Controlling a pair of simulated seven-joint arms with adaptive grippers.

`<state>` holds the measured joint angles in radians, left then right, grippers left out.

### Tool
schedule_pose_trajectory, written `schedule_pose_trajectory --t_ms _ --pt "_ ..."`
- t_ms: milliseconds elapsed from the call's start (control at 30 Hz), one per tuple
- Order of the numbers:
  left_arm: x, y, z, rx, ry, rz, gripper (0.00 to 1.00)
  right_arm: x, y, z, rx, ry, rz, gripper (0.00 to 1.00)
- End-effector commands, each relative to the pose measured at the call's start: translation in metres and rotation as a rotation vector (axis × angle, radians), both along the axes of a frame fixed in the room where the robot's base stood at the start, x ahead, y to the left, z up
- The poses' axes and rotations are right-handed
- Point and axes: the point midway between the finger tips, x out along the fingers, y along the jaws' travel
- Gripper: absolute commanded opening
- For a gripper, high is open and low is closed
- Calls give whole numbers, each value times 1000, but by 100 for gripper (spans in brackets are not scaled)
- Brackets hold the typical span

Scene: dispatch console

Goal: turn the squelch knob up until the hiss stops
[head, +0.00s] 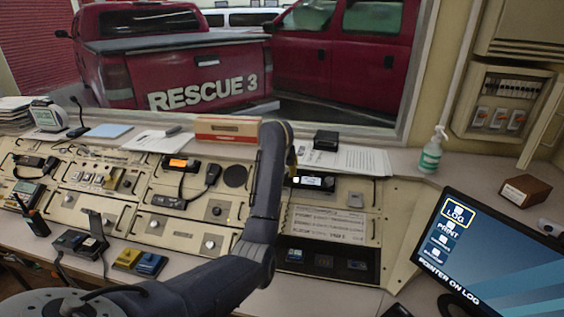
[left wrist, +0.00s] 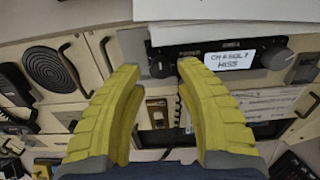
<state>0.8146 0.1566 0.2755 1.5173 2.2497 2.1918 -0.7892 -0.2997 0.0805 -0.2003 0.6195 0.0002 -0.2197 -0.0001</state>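A black radio unit (head: 316,181) sits in the console in the head view, just right of my left arm's end. In the left wrist view its front (left wrist: 215,57) has a lit display (left wrist: 238,59) that seems to read "CH 6 SQL 7 HISS". A dark left knob (left wrist: 160,63) and a larger right knob (left wrist: 277,54) flank the display. The small labels are too blurred to tell which is squelch. My left gripper (left wrist: 158,72) is open and empty, its yellow fingertips either side of the left knob; contact cannot be told. My right gripper is not in view.
A red and white box (head: 228,129) and papers (head: 345,160) lie on the ledge behind. A round speaker (left wrist: 56,72) is left of the radio. A sanitizer bottle (head: 432,150) and a monitor (head: 495,255) stand to the right.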

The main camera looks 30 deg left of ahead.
Motion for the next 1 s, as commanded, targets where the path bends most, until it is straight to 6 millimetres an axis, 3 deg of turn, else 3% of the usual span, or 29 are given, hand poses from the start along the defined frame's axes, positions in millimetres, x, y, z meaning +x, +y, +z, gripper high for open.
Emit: schedule_pose_trajectory --t_ms 400,700,1000 --pt "-31 -12 54 3 -5 1 34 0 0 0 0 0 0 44" --pt "-41 -15 69 3 -2 1 34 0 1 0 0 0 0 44" --pt "-43 -17 72 2 -4 -1 34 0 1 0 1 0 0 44"
